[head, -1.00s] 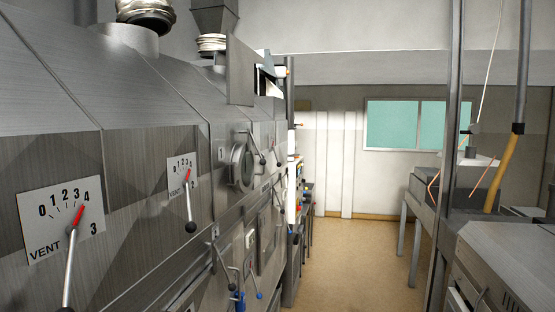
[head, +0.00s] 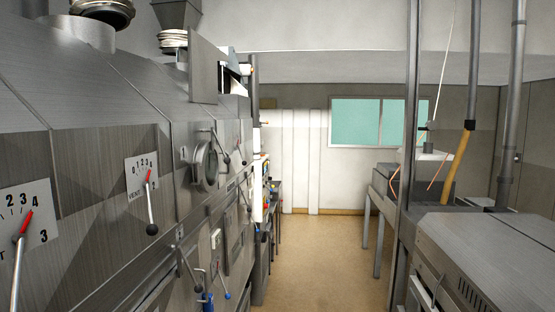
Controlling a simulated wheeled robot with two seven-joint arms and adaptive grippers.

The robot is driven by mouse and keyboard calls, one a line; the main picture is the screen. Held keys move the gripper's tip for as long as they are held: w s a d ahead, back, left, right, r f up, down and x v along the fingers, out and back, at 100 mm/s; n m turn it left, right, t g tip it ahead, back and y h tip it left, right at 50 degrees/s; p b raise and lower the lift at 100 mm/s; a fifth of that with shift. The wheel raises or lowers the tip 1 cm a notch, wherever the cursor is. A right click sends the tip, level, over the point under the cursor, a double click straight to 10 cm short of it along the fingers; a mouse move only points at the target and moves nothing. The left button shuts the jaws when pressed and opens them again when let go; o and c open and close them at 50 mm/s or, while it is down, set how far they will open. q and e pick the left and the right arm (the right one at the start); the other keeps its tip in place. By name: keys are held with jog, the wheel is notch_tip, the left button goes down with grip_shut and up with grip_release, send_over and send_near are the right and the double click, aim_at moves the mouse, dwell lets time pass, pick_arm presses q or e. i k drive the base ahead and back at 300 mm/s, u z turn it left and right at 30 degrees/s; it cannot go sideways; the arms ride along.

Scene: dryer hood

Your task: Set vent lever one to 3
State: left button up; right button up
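A vent plate (head: 45,235) at the left edge is marked with a large 3 and a scale whose visible end runs to 4. Its lever (head: 18,262) hangs down, and its red pointer aims near the 3 and 4. A farther vent plate (head: 135,167) has a lever (head: 150,212) with a black knob hanging down. I cannot tell any plate marked vent one. Neither of my grippers is in view.
A grey machine (head: 490,255) and a metal post (head: 408,130) stand on the right. A clear tan floor aisle (head: 315,255) runs between them to a window (head: 378,122).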

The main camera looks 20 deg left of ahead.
aim_at(244, 162)
jog(key=z, duration=0.25)
jog(key=i, duration=1.3)
jog(key=u, duration=0.95)
jog(key=i, duration=2.5)
jog(key=z, duration=0.15)
